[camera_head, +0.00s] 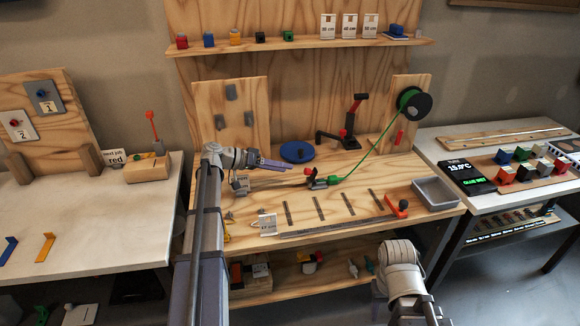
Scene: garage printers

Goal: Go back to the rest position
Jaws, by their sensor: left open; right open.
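My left gripper (278,165) is stretched out over the back left part of the wooden workbench (350,205). Its fingers point right, toward the blue disc (297,151), and it holds nothing that I can see. It is open. My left arm rises from the bottom of the view and bends at the bench's left side. My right arm shows at the bottom right, in front of the bench.
A black spool (413,104) feeds a green strand to a small green-tipped part (333,180). A black and red stand (350,130) is behind. A grey tray (435,192) sits at the bench's right. Side tables stand left (100,230) and right (440,150).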

